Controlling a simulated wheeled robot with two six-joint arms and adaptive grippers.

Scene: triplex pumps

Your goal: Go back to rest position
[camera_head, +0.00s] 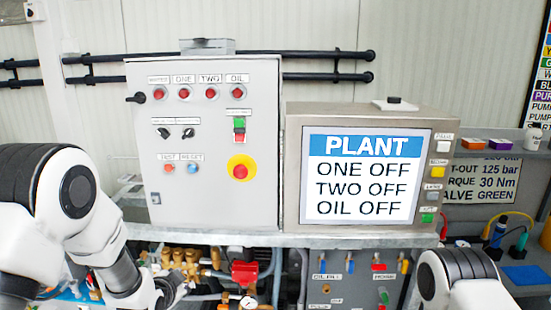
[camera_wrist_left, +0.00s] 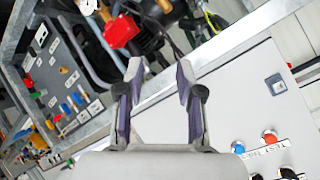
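My left arm comes in from the left in the head view. Its gripper shows at the lower edge (camera_head: 170,289), in front of the brass fittings below the control box. In the left wrist view the left gripper (camera_wrist_left: 159,72) is open, its two fingers apart with nothing between them. The grey control box (camera_wrist_left: 225,105) lies beside the fingers in that view. Of my right arm only a white and dark link shows at the lower right of the head view; its gripper is out of the frame.
The control box (camera_head: 210,218) with lamps and a red stop button (camera_head: 240,170) stands beside a screen (camera_head: 362,177) reading ONE OFF, TWO OFF, OIL OFF. Below are a red valve part (camera_head: 244,272) and a switch panel (camera_head: 352,283). A shelf with small items is at right.

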